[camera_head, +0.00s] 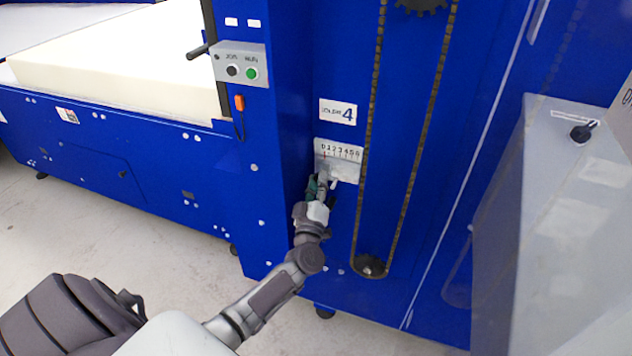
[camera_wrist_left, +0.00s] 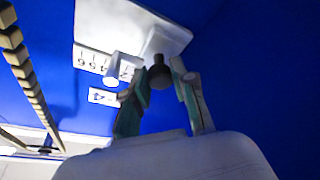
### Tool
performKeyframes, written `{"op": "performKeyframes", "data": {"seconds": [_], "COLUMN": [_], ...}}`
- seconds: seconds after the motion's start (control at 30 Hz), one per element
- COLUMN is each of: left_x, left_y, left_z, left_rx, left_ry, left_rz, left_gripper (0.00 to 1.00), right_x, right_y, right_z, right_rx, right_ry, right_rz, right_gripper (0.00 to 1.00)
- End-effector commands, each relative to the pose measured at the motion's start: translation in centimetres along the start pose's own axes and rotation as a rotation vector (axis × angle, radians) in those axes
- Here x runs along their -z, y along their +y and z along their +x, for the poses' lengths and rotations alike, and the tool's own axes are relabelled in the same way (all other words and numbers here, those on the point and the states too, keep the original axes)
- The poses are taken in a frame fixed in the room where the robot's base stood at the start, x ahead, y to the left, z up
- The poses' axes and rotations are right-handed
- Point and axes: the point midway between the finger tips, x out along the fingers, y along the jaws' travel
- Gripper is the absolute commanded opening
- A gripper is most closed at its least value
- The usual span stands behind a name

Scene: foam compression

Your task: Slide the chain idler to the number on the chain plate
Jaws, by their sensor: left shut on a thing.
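The chain plate (camera_head: 350,172) is a pale metal plate with a number scale (camera_head: 340,151) from 0 to 6, fixed on the blue machine face. A red mark shows near its low-number end. A sign (camera_head: 338,112) above reads "IDLER 4". My left gripper (camera_head: 318,184) is at the plate's lower left. In the left wrist view, my left gripper's fingers (camera_wrist_left: 160,72) are closed around the dark round knob (camera_wrist_left: 159,78) of the chain idler, in front of the plate (camera_wrist_left: 130,22). The knob is hidden by the gripper in the head view. My right gripper does not show.
A long chain (camera_head: 421,150) runs down to a lower sprocket (camera_head: 369,266) right of the plate. A control box (camera_head: 240,65) with black and green buttons sits upper left. Floor is clear at lower left.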

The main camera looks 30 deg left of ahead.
Motion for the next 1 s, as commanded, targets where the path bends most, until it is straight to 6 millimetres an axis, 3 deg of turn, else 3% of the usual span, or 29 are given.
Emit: {"op": "performKeyframes", "data": {"seconds": [0.23,0.6,0.63,0.7,1.0], "left_x": [-3.3,-3.9,-3.9,-3.9,-3.8], "left_y": [3.3,3.9,3.9,3.9,3.9], "left_z": [-1.0,-1.2,-1.2,-1.2,-1.2], "left_rx": [0.003,0.0,0.0,0.0,0.001], "left_ry": [-0.003,-0.004,-0.004,-0.004,-0.002], "left_rz": [-0.005,0.0,0.0,0.0,-0.001], "left_gripper": [0.0,0.0,0.27,0.37,0.37], "right_x": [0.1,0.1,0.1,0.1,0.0], "right_y": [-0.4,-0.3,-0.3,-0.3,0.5], "right_z": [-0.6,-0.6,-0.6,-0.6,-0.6], "right_rx": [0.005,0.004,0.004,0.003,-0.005], "right_ry": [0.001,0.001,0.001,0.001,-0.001], "right_rz": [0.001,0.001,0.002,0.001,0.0], "right_gripper": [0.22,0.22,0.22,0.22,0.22]}}
